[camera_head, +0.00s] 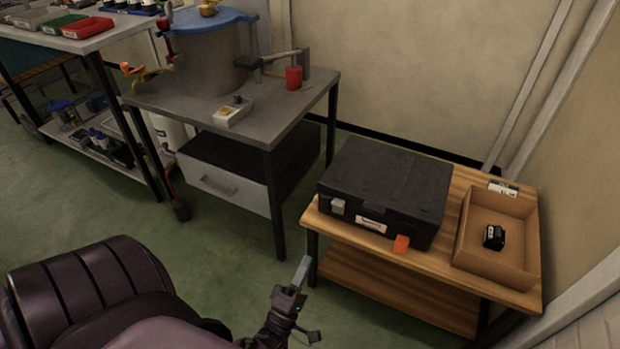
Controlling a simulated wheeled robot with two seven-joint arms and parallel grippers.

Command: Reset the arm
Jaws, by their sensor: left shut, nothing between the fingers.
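My left gripper (301,272) shows at the bottom centre of the head view, at the end of my dark arm that comes in from the lower left. Its fingers are together and point upward in the picture, with nothing held between them. It shows in front of the green floor, just left of the wooden table (329,230), and does not appear to touch anything. My right gripper is not in the view.
A black case (385,185) and an open cardboard box (493,262) with a small black item (493,237) stand on the wooden table. A grey table (180,103) behind bears a large blue-lidded cylinder (208,62). The green floor (225,245) between is clear.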

